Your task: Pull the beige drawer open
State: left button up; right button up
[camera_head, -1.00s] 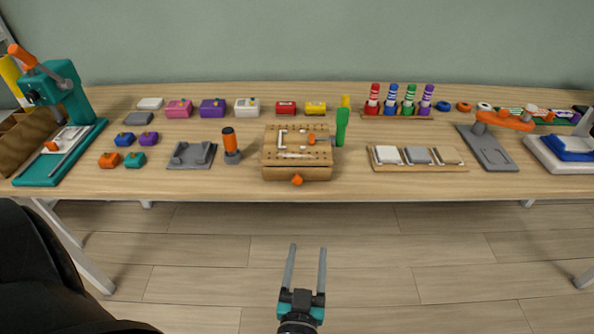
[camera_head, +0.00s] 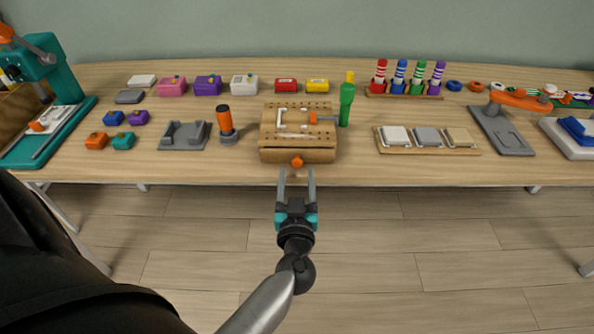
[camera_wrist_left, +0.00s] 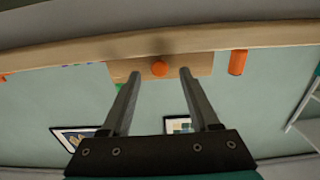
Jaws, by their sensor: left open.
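The beige drawer (camera_head: 276,156) is the front of a small wooden box with a peg-hole top (camera_head: 270,122), at the table's front edge in the head view. The drawer looks shut, its front flush with the box. Its round orange knob (camera_head: 297,162) sticks out toward me. My left gripper (camera_head: 297,172) is open and empty, just in front of the knob, its fingers pointing at the drawer. In the left wrist view, which is upside down, the knob (camera_wrist_left: 159,68) shows between the two open fingertips (camera_wrist_left: 160,74), and no finger visibly grips it. My right gripper is not in view.
A wooden tray with several pads (camera_head: 428,151) lies farther right. The floor space before the table (camera_head: 400,230) is clear.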

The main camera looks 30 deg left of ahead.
aim_at(297, 165)
pick_arm(q)
jog(key=shift+b+x, duration=0.3)
jog(key=shift+x, duration=1.25)
grip_shut()
dwell(0.4)
